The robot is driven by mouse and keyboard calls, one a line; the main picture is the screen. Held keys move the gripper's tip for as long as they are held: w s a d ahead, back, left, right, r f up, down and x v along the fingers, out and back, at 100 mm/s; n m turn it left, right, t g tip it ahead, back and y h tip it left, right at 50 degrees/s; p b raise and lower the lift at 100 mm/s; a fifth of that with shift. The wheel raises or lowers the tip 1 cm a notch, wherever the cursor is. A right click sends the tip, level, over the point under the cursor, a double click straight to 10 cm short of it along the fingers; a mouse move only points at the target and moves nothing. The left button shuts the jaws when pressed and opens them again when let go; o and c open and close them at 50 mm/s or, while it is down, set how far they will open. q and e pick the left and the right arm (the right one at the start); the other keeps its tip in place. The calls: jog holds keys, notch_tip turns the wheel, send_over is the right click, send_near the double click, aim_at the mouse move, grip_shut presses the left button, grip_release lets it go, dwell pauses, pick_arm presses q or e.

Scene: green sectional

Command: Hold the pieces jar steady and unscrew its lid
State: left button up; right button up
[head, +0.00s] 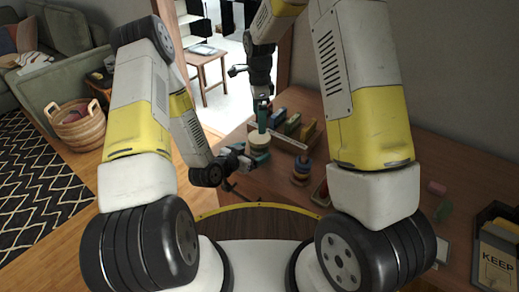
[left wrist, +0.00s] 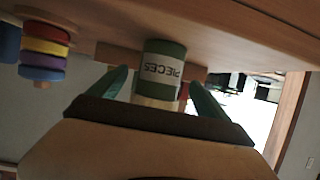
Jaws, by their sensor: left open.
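The pieces jar (head: 259,141) stands on the wooden table in the head view, its cream lid on top. In the left wrist view, which is upside down, the green jar (left wrist: 162,50) shows its "PIECES" label, with the cream lid (left wrist: 155,102) below it. My left gripper (head: 252,160) is open at the jar, its green fingers (left wrist: 158,85) either side with visible gaps. My right gripper (head: 262,118) points down from above, just over the lid. I cannot tell whether it touches the lid or how far its fingers are apart.
A dark bin marked "KEEP" (head: 497,262) and loose red and green pieces are at the right. The table's left edge is close to the left gripper.

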pick_arm(q)
jog(key=shift+x, duration=2.35)
